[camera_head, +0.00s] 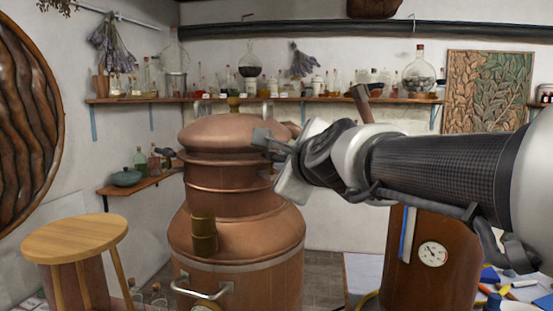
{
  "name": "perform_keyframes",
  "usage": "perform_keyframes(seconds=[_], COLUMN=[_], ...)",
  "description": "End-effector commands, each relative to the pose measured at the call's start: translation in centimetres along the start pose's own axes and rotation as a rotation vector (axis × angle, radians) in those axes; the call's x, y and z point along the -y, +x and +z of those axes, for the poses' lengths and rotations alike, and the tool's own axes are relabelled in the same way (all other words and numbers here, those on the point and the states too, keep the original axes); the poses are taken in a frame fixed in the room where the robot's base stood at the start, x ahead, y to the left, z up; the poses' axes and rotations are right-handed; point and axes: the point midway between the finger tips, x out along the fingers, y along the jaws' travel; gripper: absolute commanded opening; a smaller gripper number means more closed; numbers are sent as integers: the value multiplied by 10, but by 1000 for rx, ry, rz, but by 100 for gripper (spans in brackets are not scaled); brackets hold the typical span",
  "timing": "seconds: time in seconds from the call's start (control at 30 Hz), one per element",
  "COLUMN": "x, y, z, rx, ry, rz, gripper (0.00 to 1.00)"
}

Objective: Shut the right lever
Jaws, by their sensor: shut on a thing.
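The copper alembic (237,195) stands in the middle, with its domed lid (225,130) on top. A small dark lever (168,152) sticks out at the left side of its neck. My gripper (266,140) reaches in from the right, at the right side of the lid's lower edge. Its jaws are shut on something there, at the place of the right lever. The gripper and wrist hide that lever, so its angle cannot be told.
A round wooden stool (75,238) stands at the left front. A brown boiler with a dial gauge (432,254) stands under my arm at the right, by a cluttered table. A shelf (140,100) of glass bottles runs along the back wall.

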Motion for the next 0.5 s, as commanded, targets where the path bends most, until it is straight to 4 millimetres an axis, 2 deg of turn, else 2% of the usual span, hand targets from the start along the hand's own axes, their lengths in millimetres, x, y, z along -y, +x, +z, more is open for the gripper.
perform_keyframes(seconds=[0.07, 0.1, 0.2, 0.5], x=[-1, -1, -1, 0], y=[0, 0, 0, -2], z=[-2, -2, -1, 0], rx=[-2, -2, -2, 0], ry=[2, 2, 2, 1], rz=[2, 2, 2, 1], gripper=[0, 18, 31, 31])
